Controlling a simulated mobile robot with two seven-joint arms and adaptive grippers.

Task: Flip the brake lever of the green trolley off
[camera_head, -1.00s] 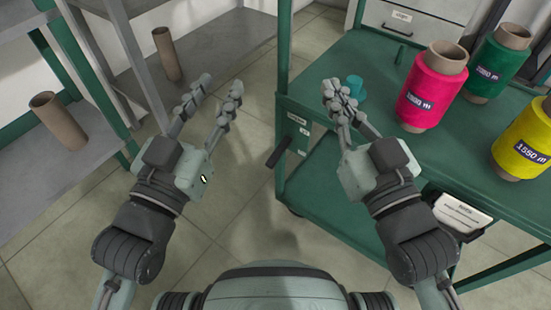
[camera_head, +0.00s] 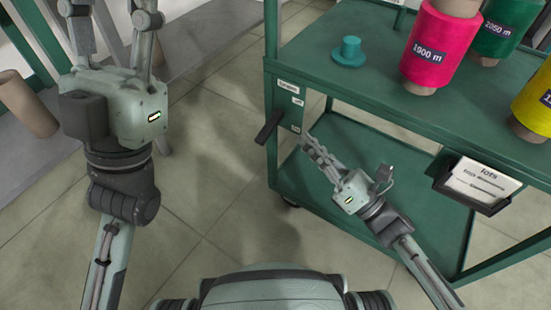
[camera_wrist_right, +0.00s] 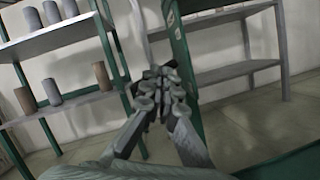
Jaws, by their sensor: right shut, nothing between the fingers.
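The green trolley (camera_head: 330,90) stands at the right in the head view. Its black brake lever (camera_head: 268,127) sticks out to the left of the near-left corner post, slanting down and left. Small labels beside it on the post include "off" (camera_head: 297,102) and, below, one that seems to read "on" (camera_head: 295,128). My right gripper (camera_head: 307,142) is shut and empty, just right of the post below the tabletop, apart from the lever. In the right wrist view its shut fingers (camera_wrist_right: 160,85) overlap a green post (camera_wrist_right: 179,50). My left gripper (camera_head: 112,12) is open and empty at the upper left.
The trolley top holds a teal spool-like piece (camera_head: 348,52), a pink cone (camera_head: 440,45), a green cone (camera_head: 497,35) and a yellow cone (camera_head: 535,100). A card holder (camera_head: 475,185) hangs on its near edge. A grey shelf with a brown tube (camera_head: 27,105) stands left. Floor between is clear.

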